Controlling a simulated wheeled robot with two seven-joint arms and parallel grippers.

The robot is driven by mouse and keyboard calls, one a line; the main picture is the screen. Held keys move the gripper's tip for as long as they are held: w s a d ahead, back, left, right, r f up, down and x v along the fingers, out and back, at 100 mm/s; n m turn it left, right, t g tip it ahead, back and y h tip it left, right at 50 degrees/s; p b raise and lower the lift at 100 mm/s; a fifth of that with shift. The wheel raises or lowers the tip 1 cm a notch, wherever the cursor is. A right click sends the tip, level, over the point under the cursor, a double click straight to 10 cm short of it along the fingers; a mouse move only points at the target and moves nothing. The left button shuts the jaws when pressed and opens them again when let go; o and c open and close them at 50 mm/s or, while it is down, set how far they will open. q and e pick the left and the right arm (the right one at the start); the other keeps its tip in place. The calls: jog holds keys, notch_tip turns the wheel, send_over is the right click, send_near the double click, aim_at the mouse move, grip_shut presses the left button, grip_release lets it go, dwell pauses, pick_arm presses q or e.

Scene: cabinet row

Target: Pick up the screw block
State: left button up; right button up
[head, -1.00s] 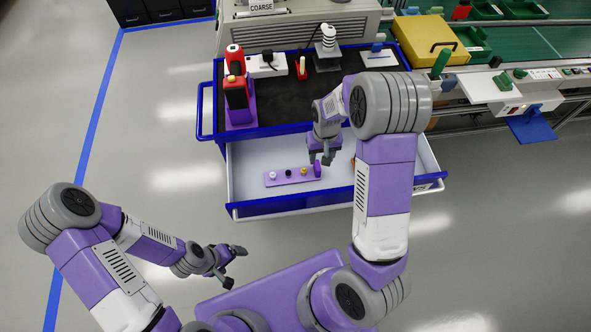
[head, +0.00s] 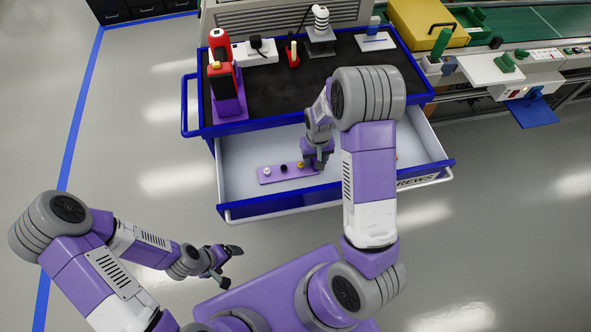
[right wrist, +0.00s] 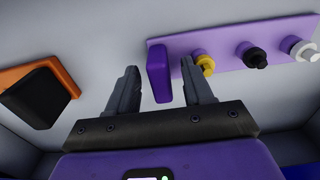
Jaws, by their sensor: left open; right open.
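The screw block is a purple plate (head: 273,176) lying in the open drawer, with white, black and yellow-topped screws in a row. In the right wrist view the plate (right wrist: 222,49) has an upright purple tab (right wrist: 158,72) at its left end. My right gripper (head: 317,163) is at that end of the block and hides the tab in the head view. In the right wrist view its open fingers (right wrist: 161,88) stand on either side of the tab, with gaps visible. My left gripper (head: 229,266) is open and empty, outside the drawer at lower left.
The blue-rimmed drawer (head: 285,205) has walls around the block. An orange and black object (right wrist: 40,92) lies in it, left of my fingers in the wrist view. Above is the dark cart top (head: 275,88) with a red and black tool (head: 222,82) and other items.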

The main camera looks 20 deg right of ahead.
jog(key=shift+f, duration=0.1)
jog(key=shift+c, duration=0.5)
grip_shut()
